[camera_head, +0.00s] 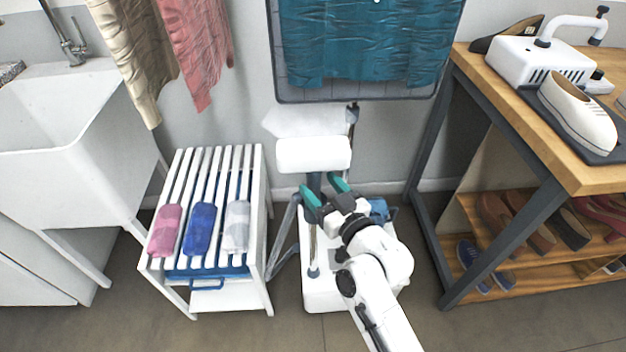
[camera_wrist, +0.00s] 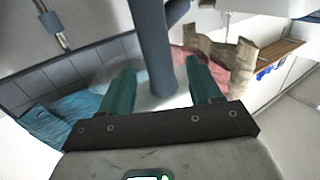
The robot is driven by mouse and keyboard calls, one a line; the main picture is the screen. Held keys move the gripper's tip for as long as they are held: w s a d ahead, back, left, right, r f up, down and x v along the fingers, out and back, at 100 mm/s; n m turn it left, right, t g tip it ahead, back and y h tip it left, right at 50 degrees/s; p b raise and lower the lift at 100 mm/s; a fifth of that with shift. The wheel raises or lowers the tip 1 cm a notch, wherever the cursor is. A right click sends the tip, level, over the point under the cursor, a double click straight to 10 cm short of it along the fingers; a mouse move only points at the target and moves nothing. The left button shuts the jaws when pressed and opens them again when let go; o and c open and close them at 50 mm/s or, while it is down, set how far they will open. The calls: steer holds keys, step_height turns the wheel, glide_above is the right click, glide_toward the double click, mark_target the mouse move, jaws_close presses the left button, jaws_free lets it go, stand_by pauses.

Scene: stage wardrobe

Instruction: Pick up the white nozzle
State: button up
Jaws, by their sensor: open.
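The white nozzle (camera_head: 313,155) is a rounded white block on a dark grey handle (camera_head: 315,184), upright on the steamer stand in the head view. A pale cloud, apparently steam, hangs just above it. My gripper (camera_head: 323,188) is open just below the white block, with its teal fingers on either side of the handle. In the wrist view the handle (camera_wrist: 152,50) passes between the open fingers of my gripper (camera_wrist: 160,78). Gaps show between handle and fingers there. My gripper and arm hide part of the stand.
The steamer's white base (camera_head: 320,292) stands on the floor below. A white slatted stool (camera_head: 255,185) with rolled cloths is left, and a wooden shoe bench (camera_head: 565,165) is right. A teal garment (camera_head: 370,40) hangs on a board behind. A sink (camera_head: 70,130) is far left.

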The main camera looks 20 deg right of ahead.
steer(key=shift+w+a+f+p, duration=0.15)
steer(key=shift+w+a+p, duration=0.05)
steer(key=shift+w, duration=1.1)
steer(key=shift+w+a+f+p, duration=0.1)
steer(key=shift+w+a+p, duration=0.1)
steer(key=shift+w, duration=1.1)
steer(key=shift+r, duration=0.1)
jaws_close()
